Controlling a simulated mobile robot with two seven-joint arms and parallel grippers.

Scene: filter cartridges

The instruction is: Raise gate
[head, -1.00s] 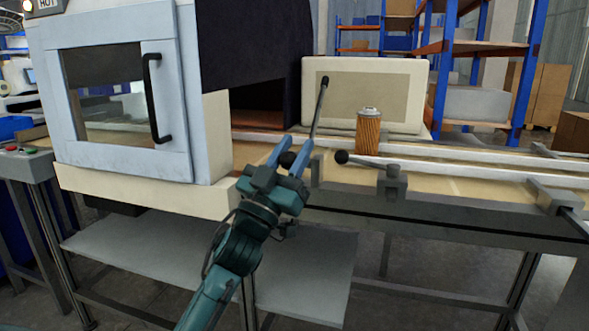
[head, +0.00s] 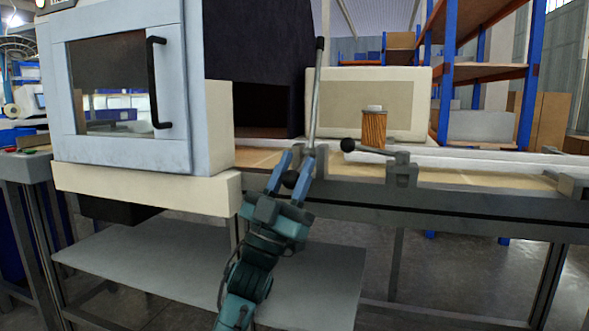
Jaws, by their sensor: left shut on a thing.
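The gate is a long grey rod (head: 315,100) with a black tip, standing steeply, almost upright, at the near edge of the conveyor bench. Its tip reaches above the white box behind. A black ball knob (head: 290,179) sits low at the rod's near end. My left gripper (head: 304,157) has its blue fingers on both sides of this knob and is shut on it. The fingers partly hide the joint between knob and rod. My right gripper is not in view.
A pleated orange filter cartridge (head: 374,130) stands on the bench (head: 465,172) right of the rod. A second lever with a black ball (head: 347,145) sits on a grey bracket (head: 402,170). A machine with a windowed door (head: 120,90) stands left.

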